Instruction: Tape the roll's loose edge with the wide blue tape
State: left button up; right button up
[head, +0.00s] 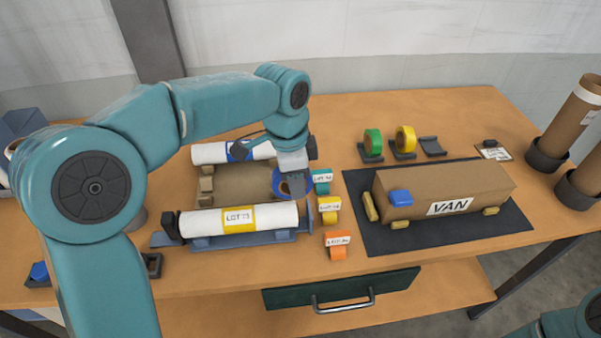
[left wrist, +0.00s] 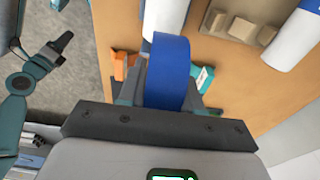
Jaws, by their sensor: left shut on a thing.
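In the left wrist view the blue tape (left wrist: 170,70) stands on edge between the fingers. The front white roll (head: 280,215) lies on a blue cradle and has a yellow band labelled LOT. The back white roll (head: 210,153) has a blue-edged label and is partly behind my left arm. I cannot make out a loose edge on either. My right gripper (left wrist: 62,42) shows small and dark in the left wrist view; its opening is unclear.
Teal (head: 322,180), yellow (head: 329,207) and orange (head: 337,244) lot tags stand right of the rolls. Green tape (head: 372,141) and yellow tape (head: 405,139) sit on holders beside an empty holder (head: 432,147). A brown VAN package (head: 455,184) lies on a dark mat (head: 400,240).

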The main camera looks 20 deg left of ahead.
pick_arm(q)
jog(key=shift+a, duration=0.1)
jog(key=shift+s+a+f, duration=0.1)
jog(key=shift+s+a, duration=0.05)
jog(key=shift+a, duration=0.15)
jog(key=s+a+b, duration=0.1)
jog(key=a, duration=0.1)
jog(key=s+a+b, duration=0.1)
jog(key=a, duration=0.1)
jog(key=s+a+b, duration=0.1)
jog(key=s, duration=0.1)
jog(key=shift+a, duration=0.4)
jog(key=shift+s+a+f, duration=0.15)
jog(key=shift+a+f, duration=0.05)
jog(key=shift+f, duration=0.05)
jog(key=shift+w+d+f+b, duration=0.1)
jog(key=shift+w+f+b, duration=0.1)
jog(key=shift+f+b, duration=0.85)
jog(key=shift+s+f, duration=0.15)
jog(key=shift+f, duration=0.2)
jog(key=shift+f, duration=0.25)
jog(key=shift+d, duration=0.1)
